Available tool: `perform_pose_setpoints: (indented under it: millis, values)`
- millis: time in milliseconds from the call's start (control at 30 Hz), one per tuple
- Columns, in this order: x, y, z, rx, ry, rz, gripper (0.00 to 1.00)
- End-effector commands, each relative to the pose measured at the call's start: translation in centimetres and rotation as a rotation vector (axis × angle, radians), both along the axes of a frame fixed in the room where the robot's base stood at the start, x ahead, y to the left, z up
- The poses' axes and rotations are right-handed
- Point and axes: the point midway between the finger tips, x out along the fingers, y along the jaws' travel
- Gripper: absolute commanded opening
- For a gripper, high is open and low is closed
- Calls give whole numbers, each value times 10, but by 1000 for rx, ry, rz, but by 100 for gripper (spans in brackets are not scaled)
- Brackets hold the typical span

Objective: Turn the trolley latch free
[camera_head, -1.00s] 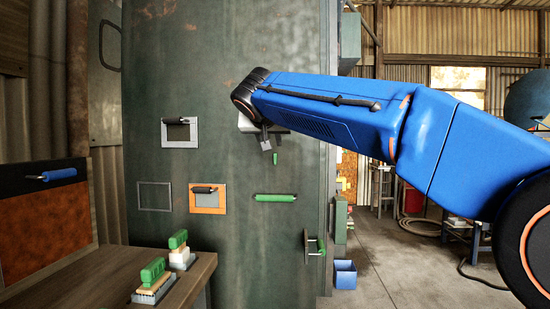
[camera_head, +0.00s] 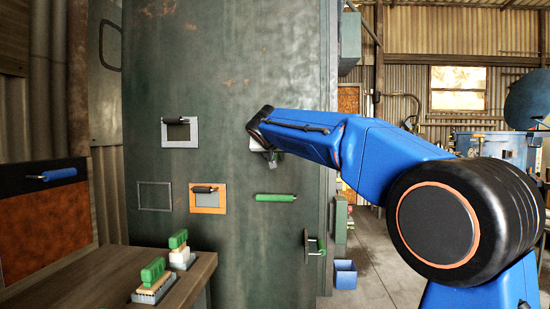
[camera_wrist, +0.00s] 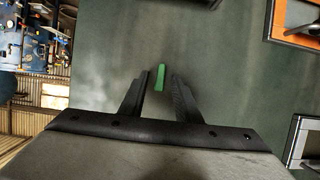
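A small upright green tab (camera_wrist: 160,77), which I take for the trolley latch, stands on the dark green panel (camera_wrist: 110,45). In the wrist view it appears between the two fingertips of my gripper (camera_wrist: 162,76). The fingers are apart, and I cannot tell whether they reach around the tab or stop short of it. In the head view my gripper (camera_head: 272,157) is close to the panel face and largely hides the tab. No contact with the tab is visible.
Below my gripper is a horizontal green handle (camera_head: 275,197). Left are an orange-framed opening (camera_head: 208,209) and a grey-framed one (camera_head: 180,143). A lever with a green end (camera_head: 316,248) sits lower right. A bench (camera_head: 190,284) with brushes stands front left.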

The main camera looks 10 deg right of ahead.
Motion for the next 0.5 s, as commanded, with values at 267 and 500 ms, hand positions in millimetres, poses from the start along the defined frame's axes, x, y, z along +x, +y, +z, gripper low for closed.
perform_pose_setpoints:
  millis: [267, 500]
  values:
    - [5, -2, -2, 0, 0, 0, 30]
    - [5, -2, -2, -1, 0, 0, 0]
